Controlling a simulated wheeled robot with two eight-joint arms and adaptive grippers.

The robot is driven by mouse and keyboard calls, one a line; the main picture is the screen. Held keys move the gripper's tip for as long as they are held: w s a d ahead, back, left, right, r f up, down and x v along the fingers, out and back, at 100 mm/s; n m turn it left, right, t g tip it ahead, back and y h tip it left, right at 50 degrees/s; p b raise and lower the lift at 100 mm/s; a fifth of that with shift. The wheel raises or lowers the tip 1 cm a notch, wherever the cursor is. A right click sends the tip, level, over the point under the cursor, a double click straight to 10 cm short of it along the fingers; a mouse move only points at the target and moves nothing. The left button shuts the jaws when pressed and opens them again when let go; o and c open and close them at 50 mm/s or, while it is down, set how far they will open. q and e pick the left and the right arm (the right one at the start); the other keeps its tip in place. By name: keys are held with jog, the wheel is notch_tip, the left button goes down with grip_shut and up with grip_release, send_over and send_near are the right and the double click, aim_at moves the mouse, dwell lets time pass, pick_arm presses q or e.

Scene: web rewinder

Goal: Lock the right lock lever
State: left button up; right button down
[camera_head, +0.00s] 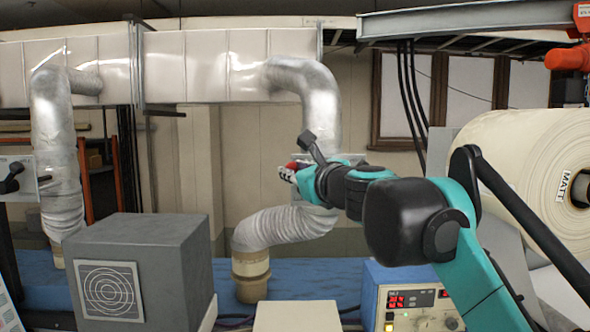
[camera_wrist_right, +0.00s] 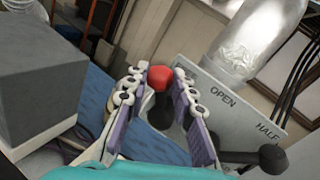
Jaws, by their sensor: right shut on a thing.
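The right lock lever has a red ball knob (camera_wrist_right: 159,79) on a dark stem in the right wrist view. My right gripper (camera_wrist_right: 165,88) has one finger on each side of the knob and is shut on it. In the head view, my right gripper (camera_head: 289,172) is at the middle of the picture, with a bit of red at its fingers. The lever's base is mostly hidden behind the gripper. Behind it is a grey plate (camera_wrist_right: 215,103) marked OPEN and HALF. A black-knobbed handle (camera_wrist_right: 272,158) shows beside it. My left gripper is not in view.
A silver duct (camera_head: 310,95) runs down behind my gripper. A grey box (camera_head: 140,262) stands at the left, and a control box (camera_head: 410,295) below my arm. A large white roll (camera_head: 530,165) is at the right. Another black handle (camera_head: 12,178) is at the far left.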

jog(key=n+p, duration=0.1)
jog(key=a+n+g+p, duration=0.1)
jog(key=shift+a+f+n+h+p, duration=0.1)
jog(key=shift+f+n+h+p, duration=0.05)
jog(key=shift+n+h+p, duration=0.25)
jog(key=shift+a+f+n+h+p, duration=0.25)
jog(key=shift+n+p, duration=0.2)
jog(key=shift+n, duration=0.25)
jog(key=shift+a+f+n+g+h+p, duration=0.15)
jog(key=shift+f+n+g+h, duration=0.15)
jog(key=shift+f+n+h, duration=0.55)
jog(key=shift+a+f+n+g+h+p, duration=0.15)
jog(key=shift+f+n+g+h, duration=0.2)
jog(key=shift+n, duration=0.85)
jog(key=shift+a+f+n+g+h+p, duration=0.15)
jog(key=shift+f+n+g+h, duration=0.1)
jog(key=shift+f+n+h, duration=0.65)
jog(key=shift+r, duration=0.15)
jog(key=c, duration=1.3)
grip_release()
jog(key=shift+o, duration=0.2)
jog(key=shift+s, duration=0.1)
